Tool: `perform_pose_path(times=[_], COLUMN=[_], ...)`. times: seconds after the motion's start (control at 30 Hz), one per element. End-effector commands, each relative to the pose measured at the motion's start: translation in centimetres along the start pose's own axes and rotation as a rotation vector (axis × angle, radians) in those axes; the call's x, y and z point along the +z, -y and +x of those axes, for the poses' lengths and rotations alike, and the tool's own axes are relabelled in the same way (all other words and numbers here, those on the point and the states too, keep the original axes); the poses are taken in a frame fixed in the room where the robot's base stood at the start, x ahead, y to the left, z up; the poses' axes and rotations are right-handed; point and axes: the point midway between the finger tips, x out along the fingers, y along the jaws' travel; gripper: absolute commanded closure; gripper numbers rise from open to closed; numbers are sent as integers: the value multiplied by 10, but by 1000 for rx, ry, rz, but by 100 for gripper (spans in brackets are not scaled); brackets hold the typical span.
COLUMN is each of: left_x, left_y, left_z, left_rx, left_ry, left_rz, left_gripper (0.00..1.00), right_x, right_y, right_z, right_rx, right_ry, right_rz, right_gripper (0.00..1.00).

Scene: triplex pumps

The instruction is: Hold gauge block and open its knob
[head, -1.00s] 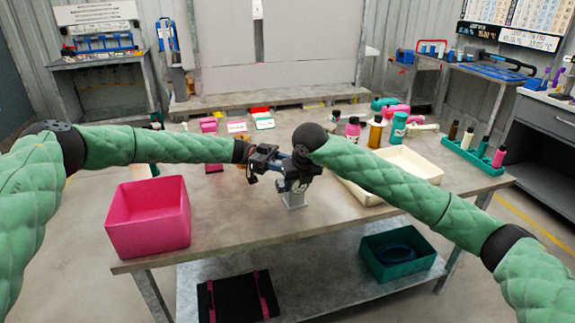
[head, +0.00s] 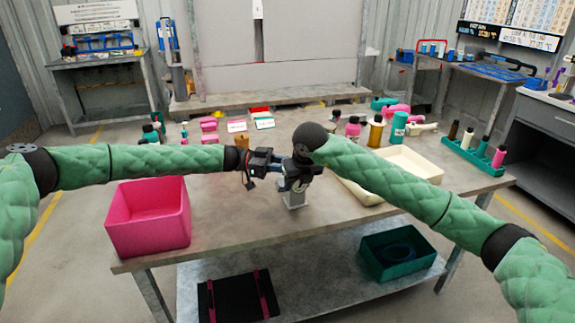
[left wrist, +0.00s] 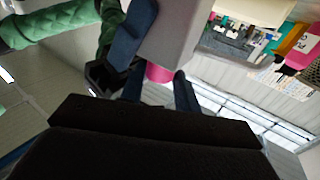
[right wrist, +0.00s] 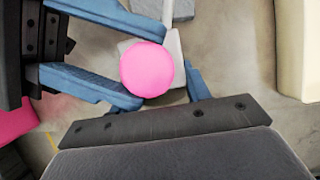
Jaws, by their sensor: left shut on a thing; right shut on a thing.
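The gauge block is a light grey piece that shows below my grippers in the head view (head: 293,200) and close up in the left wrist view (left wrist: 172,38). Its round pink knob shows in the right wrist view (right wrist: 147,69) and partly in the left wrist view (left wrist: 158,73). My right gripper (head: 298,180) is shut on the grey block from the right. My left gripper (head: 277,168) comes from the left, with its blue fingers on either side of the knob, shut on it. The gauge face is hidden, and the contact points are partly covered.
A pink bin (head: 148,232) stands at the table's front left. A cream tray (head: 415,164) lies to the right, near a green rack (head: 470,158) of bottles. Several bottles and small boxes line the table's back. A teal bin (head: 397,262) sits on the lower shelf.

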Motion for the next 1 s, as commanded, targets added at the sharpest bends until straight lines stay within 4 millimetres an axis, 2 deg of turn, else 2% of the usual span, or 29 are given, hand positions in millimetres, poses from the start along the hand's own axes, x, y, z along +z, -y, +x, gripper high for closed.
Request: perform_pose_path(times=[0.3,0.7,0.73,0.77,1.0], left_x=[2,1,1,1,0], left_y=[-4,-3,-3,-3,-4], left_z=[0,0,0,0,0], left_rx=[-145,-162,-162,-162,-160], left_ry=[2,3,3,3,2], left_rz=[-2,-1,-1,-1,-1], left_gripper=[91,91,62,59,59], right_x=[0,0,0,0,0], right_y=[-2,-3,-3,-3,-2], right_z=[-1,-1,-1,-1,-1], right_rx=[3,4,4,4,2], right_ry=[1,2,2,2,2], right_rz=[-3,-4,-4,-4,-2], right_gripper=[90,90,90,90,90])
